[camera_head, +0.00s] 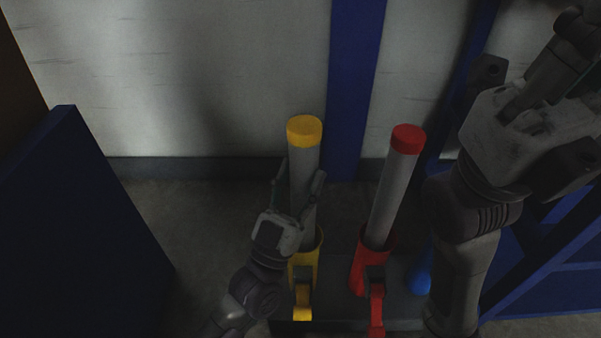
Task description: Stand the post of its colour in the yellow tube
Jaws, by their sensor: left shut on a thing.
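My left gripper (297,187) is shut on a grey post with a yellow cap (304,133), holding it around its lower middle. The post is nearly upright. Its lower end meets the mouth of the yellow tube (304,265) and seems to be inside the rim; how deep it sits is hidden. The yellow tube stands on a dark base. My right arm crosses the right side of the view, with its gripper (535,125) apparently at the upper right, away from the tubes; its jaw state is unclear.
A red-capped post (397,185) stands, leaning slightly right, in the red tube (370,262) just right of the yellow one. A blue tube (419,272) is mostly hidden behind my right arm. A dark blue panel (80,230) stands at the left. A pale wall (190,80) is behind.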

